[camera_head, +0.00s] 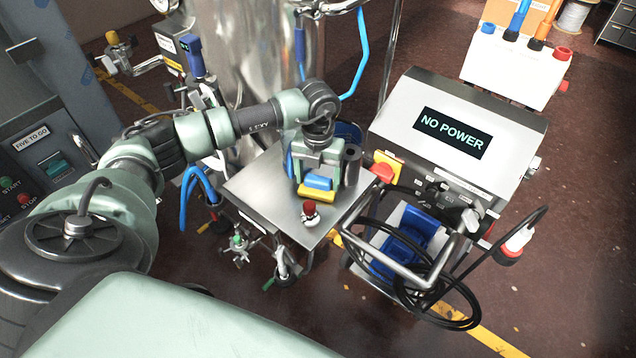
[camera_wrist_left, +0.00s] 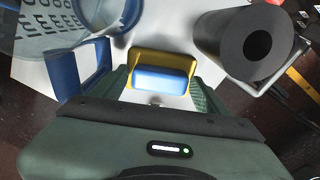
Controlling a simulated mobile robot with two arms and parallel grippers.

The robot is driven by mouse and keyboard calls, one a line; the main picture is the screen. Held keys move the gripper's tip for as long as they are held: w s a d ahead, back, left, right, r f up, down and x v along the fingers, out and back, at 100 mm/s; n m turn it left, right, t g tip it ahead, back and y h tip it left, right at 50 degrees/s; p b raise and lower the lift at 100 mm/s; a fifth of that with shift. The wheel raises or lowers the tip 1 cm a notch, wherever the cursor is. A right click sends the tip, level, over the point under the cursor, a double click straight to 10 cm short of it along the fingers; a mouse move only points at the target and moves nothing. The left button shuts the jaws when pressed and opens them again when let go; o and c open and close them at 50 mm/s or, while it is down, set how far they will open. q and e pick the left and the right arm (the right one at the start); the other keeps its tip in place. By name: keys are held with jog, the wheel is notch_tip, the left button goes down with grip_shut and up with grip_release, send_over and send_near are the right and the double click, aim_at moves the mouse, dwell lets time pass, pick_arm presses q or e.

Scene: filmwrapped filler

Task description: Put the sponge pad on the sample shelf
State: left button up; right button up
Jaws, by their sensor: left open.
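The sponge pad (camera_head: 318,194), yellow with a blue part, lies on a small steel table (camera_head: 262,190) in the head view. It also shows in the left wrist view (camera_wrist_left: 163,79), between the green fingers. My left gripper (camera_head: 319,176) is over the pad with its fingers open on either side of it. In the left wrist view the open left gripper (camera_wrist_left: 163,92) has a finger at each side of the pad; whether they touch it I cannot tell. My right gripper is not in view. I cannot make out which surface is the sample shelf.
A dark hollow cylinder (camera_wrist_left: 245,45) stands close right of the pad. A blue-framed item (camera_wrist_left: 85,68) and a pale slotted basket (camera_wrist_left: 45,28) are on the left. A red knob (camera_head: 309,209) is at the table's front. The "NO POWER" machine (camera_head: 455,130) stands to the right.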

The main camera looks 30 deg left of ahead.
pick_arm(q)
jog(key=c, duration=1.1)
jog(key=shift+c, duration=0.2)
jog(key=shift+w+r, duration=0.1)
